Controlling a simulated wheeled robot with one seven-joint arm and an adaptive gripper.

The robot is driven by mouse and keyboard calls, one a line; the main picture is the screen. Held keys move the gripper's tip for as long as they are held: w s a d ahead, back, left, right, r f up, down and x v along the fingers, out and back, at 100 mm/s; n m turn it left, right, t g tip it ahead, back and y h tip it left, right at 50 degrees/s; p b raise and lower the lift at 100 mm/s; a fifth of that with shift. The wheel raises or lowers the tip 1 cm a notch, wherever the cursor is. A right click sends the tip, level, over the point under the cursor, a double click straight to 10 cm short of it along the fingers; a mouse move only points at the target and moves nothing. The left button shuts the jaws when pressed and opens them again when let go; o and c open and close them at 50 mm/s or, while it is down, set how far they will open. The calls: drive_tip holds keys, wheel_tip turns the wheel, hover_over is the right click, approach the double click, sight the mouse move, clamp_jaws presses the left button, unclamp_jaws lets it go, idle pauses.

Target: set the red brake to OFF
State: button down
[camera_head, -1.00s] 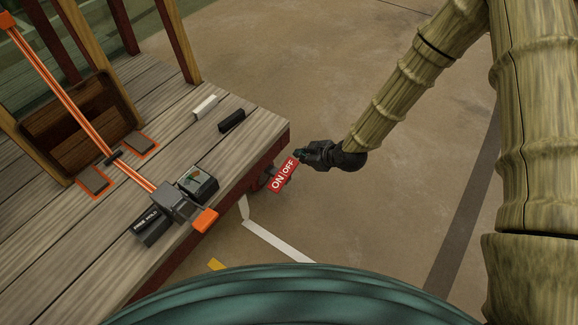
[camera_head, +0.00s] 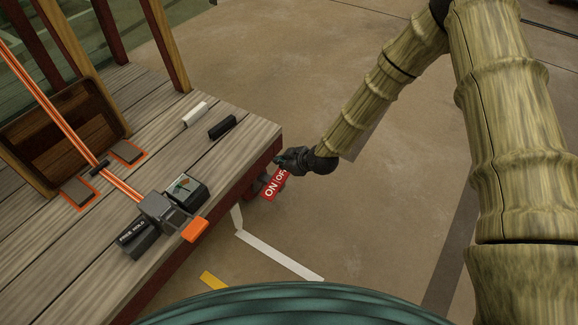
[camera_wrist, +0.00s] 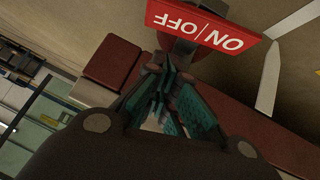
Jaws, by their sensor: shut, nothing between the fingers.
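The red brake (camera_head: 273,184) is a red plate with white ON and OFF lettering. It sits at the side edge of the wooden table in the head view.
The wooden table (camera_head: 75,262) fills the left. It bears a grey device with an orange tab (camera_head: 195,230), a black block (camera_head: 137,238), a white block (camera_head: 195,115) and a dark block (camera_head: 222,127). Open floor (camera_head: 400,215) lies to the right.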

sight(285, 172)
drive_tip(key=shift+w+f+b, duration=0.25)
drive_tip(key=shift+f+b, duration=0.15)
drive_tip(key=shift+f, duration=0.35)
drive_tip(key=shift+w+f+b, duration=0.2)
drive_tip(key=shift+f+b, duration=0.15)
drive_tip(key=shift+f, duration=0.45)
drive_tip(key=shift+w+f+b, duration=0.25)
drive_tip(key=shift+f+b, duration=0.15)
drive_tip(key=shift+f, duration=0.35)
drive_tip(key=shift+w+d+f+m+g+y+p, duration=0.2)
drive_tip(key=shift+w+d+m+g+y+p, duration=0.1)
drive_tip(key=shift+g+p, duration=0.2)
drive_tip(key=shift+w+f+p, duration=0.1)
drive_tip(key=shift+p, duration=0.25)
drive_tip(key=shift+w+d+f+p, duration=0.15)
drive_tip(key=shift+d+f+p, duration=0.05)
drive_tip(key=shift+p, duration=0.25)
drive_tip(key=shift+w+d+f+p, duration=0.2)
drive_tip(key=shift+w+f+p, duration=0.15)
drive_tip(key=shift+f+p, duration=0.15)
